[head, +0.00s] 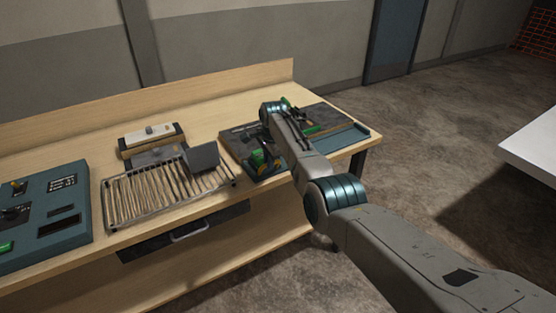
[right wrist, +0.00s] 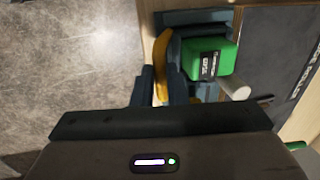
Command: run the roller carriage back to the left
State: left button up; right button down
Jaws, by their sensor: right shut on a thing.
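A green block with a black label (right wrist: 209,57), seemingly the roller carriage's body, shows in the right wrist view beside a curved yellow handle (right wrist: 161,50). A pale cylinder end (right wrist: 235,90) sticks out beside it. In the head view the green part (head: 258,157) is at the left front of the dark station (head: 235,146) on the bench's right end. My right gripper (right wrist: 163,88) is shut on the yellow handle, with its blue-grey fingers on either side. In the head view my arm hides part of the station. My left gripper is out of view.
The wooden bench (head: 225,108) also carries a slatted roller rack (head: 150,192) with a grey block (head: 203,157), a white-topped unit (head: 150,134) and a blue console (head: 60,215). A drawer handle (head: 189,232) sticks out below. A white table (head: 535,145) stands right.

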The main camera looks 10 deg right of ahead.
jog(key=shift+a, duration=0.15)
jog(key=c, duration=1.6)
grip_release()
jog(key=shift+a, duration=0.1)
jog(key=shift+o, duration=0.7)
jog(key=shift+s+a, duration=0.1)
jog(key=shift+r, duration=0.15)
jog(key=shift+r, duration=0.3)
notch_tip(320, 180, up, 10)
jog(key=s+b, duration=0.2)
jog(key=shift+d, duration=0.35)
jog(key=shift+f, duration=0.15)
